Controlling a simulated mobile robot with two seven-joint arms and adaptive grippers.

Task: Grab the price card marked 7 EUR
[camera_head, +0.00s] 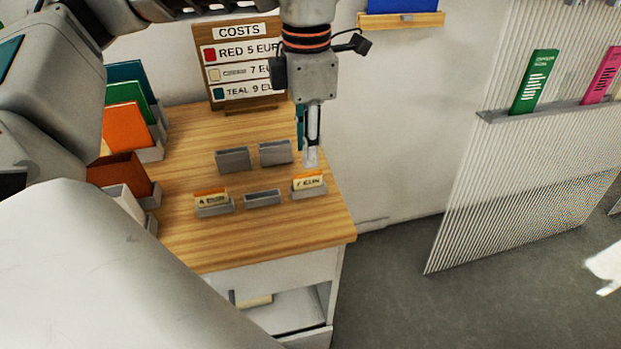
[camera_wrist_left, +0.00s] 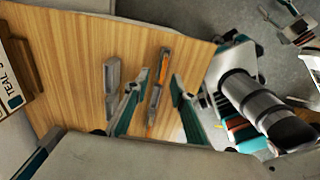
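A cream price card with an orange top edge (camera_head: 309,181) stands in a small grey holder at the right of the wooden table; its print is small but seems to read 7 EUR. My left gripper (camera_head: 307,152) points down just behind and above it, fingers apart. In the left wrist view the open fingers (camera_wrist_left: 159,76) straddle the line of the orange-edged card (camera_wrist_left: 157,92), with nothing clearly held. A second similar card (camera_head: 211,199) stands in a holder to the left; its number is hard to read. My right gripper is not clearly identifiable.
Empty grey holders (camera_head: 263,198) stand between the cards and behind them (camera_head: 275,153). A COSTS board (camera_head: 240,65) stands at the back, listing 7 EUR on its middle row. Coloured folders (camera_head: 127,125) line the left side. A ribbed panel (camera_head: 540,165) stands right.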

